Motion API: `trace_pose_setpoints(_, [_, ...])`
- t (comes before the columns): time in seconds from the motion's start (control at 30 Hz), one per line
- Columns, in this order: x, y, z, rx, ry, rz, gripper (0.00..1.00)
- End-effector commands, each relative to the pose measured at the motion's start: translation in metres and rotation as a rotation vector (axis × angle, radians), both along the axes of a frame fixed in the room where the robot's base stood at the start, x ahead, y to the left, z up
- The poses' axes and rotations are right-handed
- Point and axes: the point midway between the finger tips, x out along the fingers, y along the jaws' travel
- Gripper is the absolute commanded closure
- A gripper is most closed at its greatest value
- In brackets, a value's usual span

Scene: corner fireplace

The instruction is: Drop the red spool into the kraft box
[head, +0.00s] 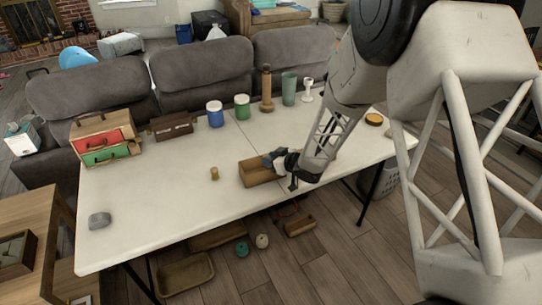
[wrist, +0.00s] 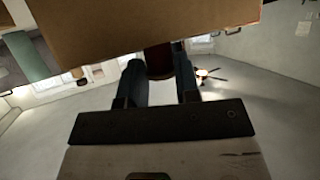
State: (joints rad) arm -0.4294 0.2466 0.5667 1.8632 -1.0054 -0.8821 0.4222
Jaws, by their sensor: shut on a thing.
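The kraft box (head: 252,177) is an open tan box on the white table, near its front middle. In the head view my gripper (head: 272,160) is low at the box's right part, at its opening. In the wrist view the box's brown side (wrist: 130,28) fills the top of the picture. There my gripper (wrist: 159,60) is shut on the red spool (wrist: 158,68), a dark red piece between the two fingers, its upper part hidden behind the box side. The spool cannot be made out in the head view.
A small tan spool (head: 214,173) stands left of the box, and a grey block (head: 100,220) lies at the left front. A drawer unit (head: 104,140), a blue jar (head: 215,118), a green jar (head: 242,112) and a brown bottle (head: 266,90) stand along the back. The left front table is mostly clear.

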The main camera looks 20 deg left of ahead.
Motion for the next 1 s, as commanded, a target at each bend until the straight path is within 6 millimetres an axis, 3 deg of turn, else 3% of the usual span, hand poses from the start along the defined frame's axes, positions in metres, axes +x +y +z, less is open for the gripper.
trace_pose_setpoints(0.37, [0.0001, -0.0001, -0.0028, 0.000, 0.000, 0.000, 0.92])
trace_pose_setpoints(0.4, [0.0000, 0.0000, -0.0027, 0.000, 0.000, 0.000, 0.67])
trace_pose_setpoints(0.6, [0.0000, -0.0001, -0.0027, 0.000, 0.000, 0.000, 0.40])
trace_pose_setpoints(1.0, [-0.0012, -0.0034, -0.0011, 0.000, 0.000, -0.001, 0.40])
